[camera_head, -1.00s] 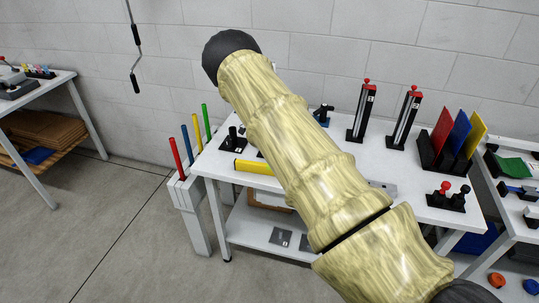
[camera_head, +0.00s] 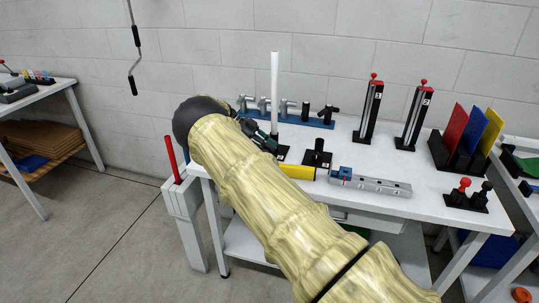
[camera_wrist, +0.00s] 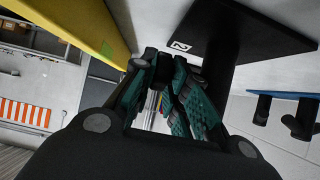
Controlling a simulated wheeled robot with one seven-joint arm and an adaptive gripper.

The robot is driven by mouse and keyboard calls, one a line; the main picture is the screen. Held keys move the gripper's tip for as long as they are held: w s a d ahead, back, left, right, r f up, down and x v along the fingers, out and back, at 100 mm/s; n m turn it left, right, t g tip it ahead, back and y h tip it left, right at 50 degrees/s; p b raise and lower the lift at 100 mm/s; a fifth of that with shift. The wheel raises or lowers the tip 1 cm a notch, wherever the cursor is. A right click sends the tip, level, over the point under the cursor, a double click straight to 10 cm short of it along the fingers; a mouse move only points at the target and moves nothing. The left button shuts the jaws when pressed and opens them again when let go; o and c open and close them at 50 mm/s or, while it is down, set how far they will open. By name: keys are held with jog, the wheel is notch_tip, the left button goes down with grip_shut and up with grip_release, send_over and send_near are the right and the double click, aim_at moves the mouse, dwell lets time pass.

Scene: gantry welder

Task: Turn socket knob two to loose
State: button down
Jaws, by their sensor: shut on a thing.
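My gripper (camera_head: 264,140) has its green fingers low at the left end of the table, beside a small black socket base (camera_head: 282,155). In the wrist view a black socket plate (camera_wrist: 205,40) marked 2 carries a black post (camera_wrist: 232,70). My gripper's fingers (camera_wrist: 165,88) are shut beside this post, on socket knob two, which they mostly hide. Its turn position cannot be told. A white rod (camera_head: 274,90) stands upright just behind the fingers. Another black socket (camera_head: 318,155) with a knob stands to the right.
A blue rack (camera_head: 315,122) with grey fittings stands behind. Two red-topped columns (camera_head: 369,108) stand farther right.

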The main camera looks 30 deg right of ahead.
jog(key=shift+w+g+h+b, duration=0.15)
jog(key=shift+g+h+b, duration=0.2)
jog(key=shift+b, duration=0.45)
jog(key=c, duration=1.7)
grip_release()
notch_tip(320, 180, up, 10)
jog(key=shift+f, duration=0.1)
